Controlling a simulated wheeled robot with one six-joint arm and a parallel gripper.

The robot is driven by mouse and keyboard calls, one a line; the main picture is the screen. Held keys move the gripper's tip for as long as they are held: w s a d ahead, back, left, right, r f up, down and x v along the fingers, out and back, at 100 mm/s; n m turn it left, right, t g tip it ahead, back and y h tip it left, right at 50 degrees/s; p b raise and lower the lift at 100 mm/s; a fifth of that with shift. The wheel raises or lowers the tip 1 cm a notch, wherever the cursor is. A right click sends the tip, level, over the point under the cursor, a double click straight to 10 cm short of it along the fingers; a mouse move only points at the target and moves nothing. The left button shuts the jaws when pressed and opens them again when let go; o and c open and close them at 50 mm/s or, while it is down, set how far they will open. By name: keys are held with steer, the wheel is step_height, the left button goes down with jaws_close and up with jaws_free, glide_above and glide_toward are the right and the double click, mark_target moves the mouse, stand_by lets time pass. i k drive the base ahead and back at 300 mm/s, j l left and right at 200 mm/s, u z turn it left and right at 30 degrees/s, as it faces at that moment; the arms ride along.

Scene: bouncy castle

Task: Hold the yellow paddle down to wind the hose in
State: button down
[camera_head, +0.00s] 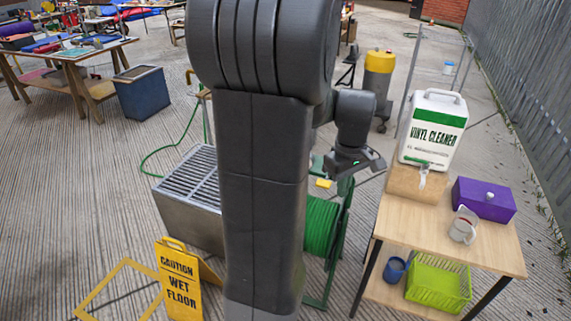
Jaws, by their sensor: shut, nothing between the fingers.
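The hose reel (322,228) stands behind my arm, with green hose wound on its drum and a green frame. My arm hides its left part. A small yellow paddle (323,183) shows at the top of the reel, just right of my arm. My gripper (343,172) is shut and empty, up and to the right of the paddle in the picture. I cannot tell whether it touches the paddle. A loose length of green hose (167,151) runs over the ground to the left, beyond the metal grated box.
A grated metal box (190,205) and a yellow wet floor sign (178,282) stand left of my arm. On the right, a wooden table (415,231) holds a vinyl cleaner jug (432,135), a purple box (483,199) and a green basket (438,285). A yellow-topped bin (379,75) stands behind.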

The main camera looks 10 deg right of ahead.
mark_target(324, 184)
steer(key=i+l+u, duration=0.1)
steer(key=l+u, duration=0.7)
steer(key=l, duration=0.2)
steer(key=l+u, duration=0.35)
steer(key=l, duration=0.2)
